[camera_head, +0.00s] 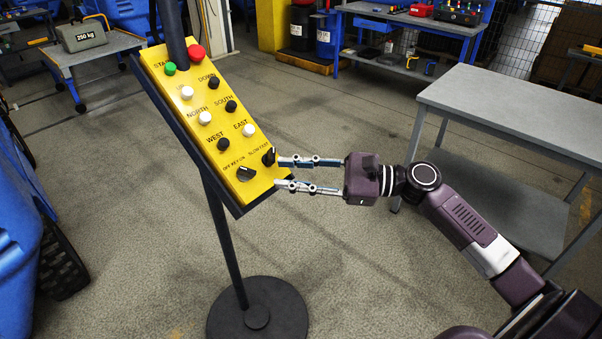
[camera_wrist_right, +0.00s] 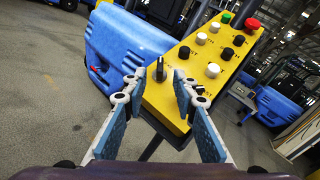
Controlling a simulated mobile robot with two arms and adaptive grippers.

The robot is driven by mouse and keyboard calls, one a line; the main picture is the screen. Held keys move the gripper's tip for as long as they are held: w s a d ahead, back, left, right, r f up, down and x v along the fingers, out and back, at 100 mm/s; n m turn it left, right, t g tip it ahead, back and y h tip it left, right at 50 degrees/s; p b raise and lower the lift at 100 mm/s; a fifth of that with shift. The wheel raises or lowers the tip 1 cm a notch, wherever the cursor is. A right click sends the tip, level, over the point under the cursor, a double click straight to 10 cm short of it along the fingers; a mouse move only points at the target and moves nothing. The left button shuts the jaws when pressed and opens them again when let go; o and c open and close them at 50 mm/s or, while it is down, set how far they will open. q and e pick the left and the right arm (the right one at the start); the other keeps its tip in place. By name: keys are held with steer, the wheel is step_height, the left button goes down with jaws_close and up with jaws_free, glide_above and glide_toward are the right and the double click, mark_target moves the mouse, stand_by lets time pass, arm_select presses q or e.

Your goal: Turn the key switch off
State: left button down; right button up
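The key switch (camera_head: 246,173) is a dark knob marked "OFF KEY ON" at the lower end of the yellow control panel (camera_head: 222,152). My right gripper (camera_head: 278,172) comes from the right with its two fingers spread and nothing held. Its fingertips are close to the panel's lower right edge. In the right wrist view the key switch (camera_wrist_right: 160,71) stands up between the open fingertips (camera_wrist_right: 158,79), nearer the left finger. I cannot tell whether a finger touches it. My left gripper is not in view.
The black slow/fast knob (camera_head: 268,156) sits beside the key switch, close to the upper finger. Red (camera_head: 196,52), green, white and black buttons fill the panel above. A pole with a round base (camera_head: 257,314) carries the panel. A grey table (camera_head: 520,110) stands at right.

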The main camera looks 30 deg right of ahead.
steer(key=shift+v, duration=1.2)
